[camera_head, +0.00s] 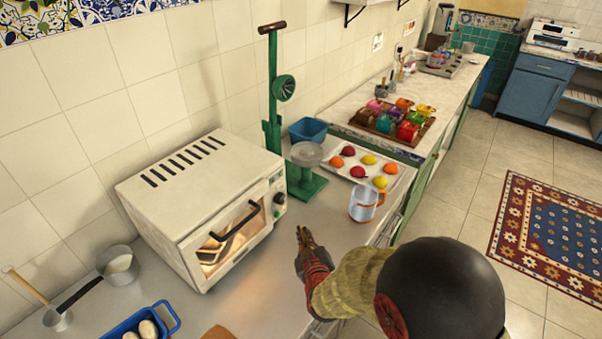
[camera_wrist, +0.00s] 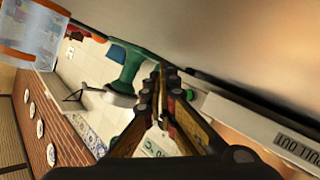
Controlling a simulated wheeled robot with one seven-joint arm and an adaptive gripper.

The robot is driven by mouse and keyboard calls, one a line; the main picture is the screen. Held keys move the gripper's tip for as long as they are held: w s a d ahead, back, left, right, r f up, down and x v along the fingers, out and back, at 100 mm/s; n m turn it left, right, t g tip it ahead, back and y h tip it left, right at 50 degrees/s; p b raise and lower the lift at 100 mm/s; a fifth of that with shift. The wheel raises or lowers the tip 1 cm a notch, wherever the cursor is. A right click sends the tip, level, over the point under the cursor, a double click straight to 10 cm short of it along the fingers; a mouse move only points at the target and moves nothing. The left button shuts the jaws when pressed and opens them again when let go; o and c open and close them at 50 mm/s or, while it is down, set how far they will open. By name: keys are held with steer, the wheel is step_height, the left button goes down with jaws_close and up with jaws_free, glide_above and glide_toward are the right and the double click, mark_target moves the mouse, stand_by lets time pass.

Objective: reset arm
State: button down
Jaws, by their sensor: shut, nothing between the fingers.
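My gripper (camera_head: 304,236) is shut and empty above the grey counter in the head view, right of the white oven and in front of the green press. In the wrist view my gripper (camera_wrist: 160,74) has its fingers together, with nothing between them. My arm comes in from the lower right of the head view. The task names no object, and I see no samovar or teapot that I can make out for sure.
A white oven (camera_head: 200,200) stands left of my gripper. A green press (camera_head: 300,175) stands behind it. A glass mug with an orange rim (camera_head: 364,204) is close on the right, near a tray (camera_head: 343,171) of colourful fruit. A blue crate (camera_head: 124,326) is at lower left.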

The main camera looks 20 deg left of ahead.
steer(key=shift+w+d+r, duration=0.15)
steer(key=shift+d+r, duration=0.05)
steer(key=shift+r, duration=0.05)
steer(key=s+d+r+m+g+h, duration=0.1)
steer(key=s+d+r+m+g, duration=0.1)
steer(key=d+r, duration=0.55)
steer(key=s+d+r+m+g+h, duration=0.2)
steer(key=d+r+m, duration=0.1)
steer(key=d+r, duration=0.5)
steer(key=s+d+r+m+g+h, duration=0.1)
steer(key=s+d+r+m+g, duration=0.1)
steer(key=s+d, duration=0.7)
steer(key=s+d+r+m+g+h, duration=0.1)
steer(key=s+d+r+m+h, duration=0.1)
steer(key=s+d, duration=0.7)
steer(key=s+r+m, duration=0.1)
steer(key=s, duration=0.6)
steer(key=shift+g, duration=0.4)
steer(key=shift+a, duration=0.2)
